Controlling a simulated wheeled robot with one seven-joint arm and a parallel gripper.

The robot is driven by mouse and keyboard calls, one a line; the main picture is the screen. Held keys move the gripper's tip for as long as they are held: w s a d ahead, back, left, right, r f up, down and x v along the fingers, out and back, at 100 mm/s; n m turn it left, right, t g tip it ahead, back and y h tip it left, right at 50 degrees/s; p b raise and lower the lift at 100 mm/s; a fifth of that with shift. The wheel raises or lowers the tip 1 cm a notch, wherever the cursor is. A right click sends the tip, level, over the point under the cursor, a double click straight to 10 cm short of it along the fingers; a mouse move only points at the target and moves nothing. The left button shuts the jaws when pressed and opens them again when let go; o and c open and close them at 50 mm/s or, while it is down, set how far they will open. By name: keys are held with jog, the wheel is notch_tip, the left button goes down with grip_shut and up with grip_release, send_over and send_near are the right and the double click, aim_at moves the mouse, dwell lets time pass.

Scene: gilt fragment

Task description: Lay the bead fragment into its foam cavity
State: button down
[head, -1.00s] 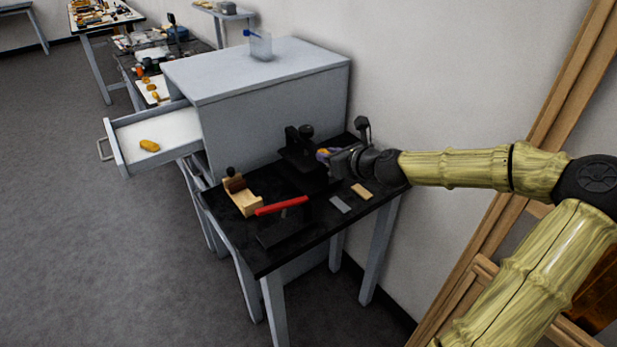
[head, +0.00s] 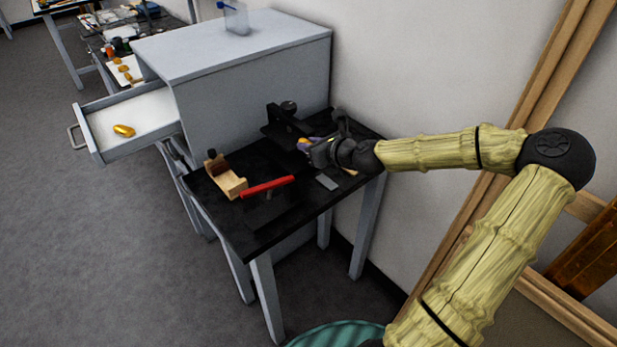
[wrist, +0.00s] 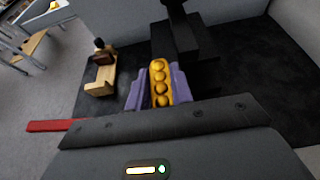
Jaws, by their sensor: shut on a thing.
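My gripper (head: 306,144) is shut on the bead fragment (wrist: 160,84), a narrow gold strip with several round beads in a row. In the wrist view the fragment stands between the purple finger pads. The gripper is over the black bench, close to a black stand. An open drawer (head: 95,146) with a white lining is far to the left of the gripper in the head view. A gold piece (head: 124,130) lies in it. I cannot make out a foam cavity in the lining at this size.
On the black bench (head: 225,222) are a wooden block tool (head: 226,178), a red bar (head: 267,187), a grey plate (head: 327,182) and the black stand (head: 280,125). A grey cabinet (head: 240,85) rises behind, with a clear container (head: 236,20) on top.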

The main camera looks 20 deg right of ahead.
notch_tip(320, 180, down, 8)
jog(key=shift+r+b, duration=0.25)
jog(key=shift+b, duration=0.05)
jog(key=shift+f, duration=2.25)
jog(key=shift+f+b, duration=0.1)
jog(key=shift+b, duration=0.2)
jog(key=c, duration=1.2)
grip_release()
jog(key=shift+c, duration=0.2)
